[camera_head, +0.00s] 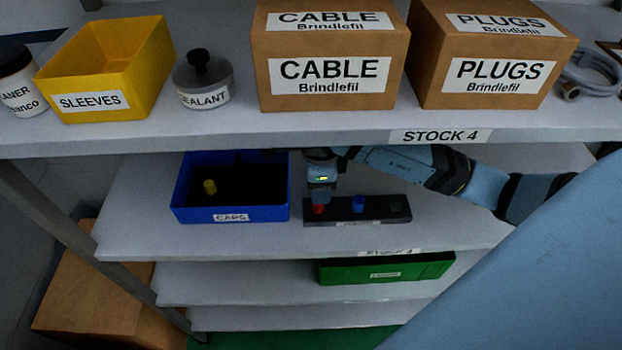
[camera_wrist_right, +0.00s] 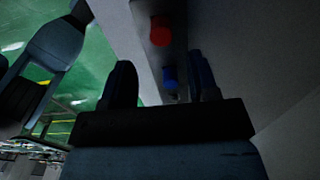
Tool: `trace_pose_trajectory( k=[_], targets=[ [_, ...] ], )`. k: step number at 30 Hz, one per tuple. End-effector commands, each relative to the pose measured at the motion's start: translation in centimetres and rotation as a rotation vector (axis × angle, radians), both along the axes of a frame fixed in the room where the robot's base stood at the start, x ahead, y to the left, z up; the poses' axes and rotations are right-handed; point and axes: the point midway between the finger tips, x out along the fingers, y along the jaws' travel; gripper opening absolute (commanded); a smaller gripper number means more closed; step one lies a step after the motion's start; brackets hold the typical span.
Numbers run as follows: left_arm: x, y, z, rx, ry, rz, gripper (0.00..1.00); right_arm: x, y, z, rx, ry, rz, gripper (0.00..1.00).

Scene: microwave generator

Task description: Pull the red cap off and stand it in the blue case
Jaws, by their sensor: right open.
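The red cap (camera_head: 318,209) sits upright at the left end of a dark bar (camera_head: 385,209) on the middle shelf. My right gripper (camera_head: 319,198) is just above it, pointing down, and partly hides it. In the right wrist view the red cap (camera_wrist_right: 161,31) shows beyond the tips of the open right gripper (camera_wrist_right: 160,65), with nothing held. Whether the fingers touch the cap, I cannot tell. The blue case (camera_head: 245,213), labelled CAPS, stands left of the bar with a yellow cap (camera_head: 210,187) inside. My left gripper is not in view.
A blue cap (camera_head: 358,204) stands on the bar, right of the red one. The upper shelf (camera_head: 330,125) overhangs close above, carrying cardboard boxes, a yellow bin (camera_head: 110,75) and a sealant pot (camera_head: 203,85). A green case (camera_head: 385,270) is on the shelf below.

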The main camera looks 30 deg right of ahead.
Motion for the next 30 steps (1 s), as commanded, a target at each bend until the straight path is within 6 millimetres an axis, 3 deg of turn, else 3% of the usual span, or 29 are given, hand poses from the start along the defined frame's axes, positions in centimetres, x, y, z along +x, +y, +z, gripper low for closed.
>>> trace_pose_trajectory(
  k=[14, 30],
  targets=[
    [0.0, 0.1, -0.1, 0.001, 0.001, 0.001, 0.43, 0.5, -0.2, 0.5, 0.003, -0.018, -0.005, 0.54],
    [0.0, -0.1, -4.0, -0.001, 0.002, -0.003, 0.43, 0.3, -0.1, -5.6, 0.001, -0.01, -0.003, 0.54]
  ],
)
